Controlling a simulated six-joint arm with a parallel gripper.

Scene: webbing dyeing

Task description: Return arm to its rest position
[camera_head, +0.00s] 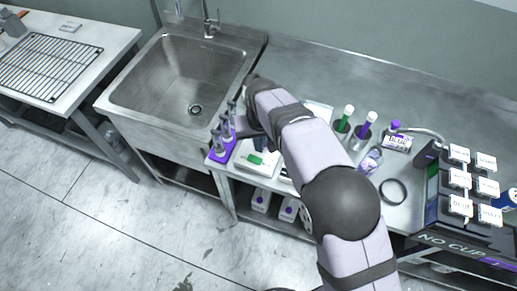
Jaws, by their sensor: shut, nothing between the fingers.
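My arm reaches from the bottom right up over the steel counter (300,65). My gripper (240,126) is small and dark in this view, beside a purple rack (221,150) that holds several grey upright tools. The gripper looks shut and holds nothing that I can see. Its fingertips are hard to make out against the tools, and I cannot tell whether they touch them. My forearm hides part of the counter and part of a white scale (257,161).
A steel sink (180,75) with a faucet (209,22) lies left. Right of my arm stand a green tube (344,122), a purple tube (365,127), bottles (371,160), a black ring (393,191) and a rack with labelled white blocks (460,180). The back counter is clear.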

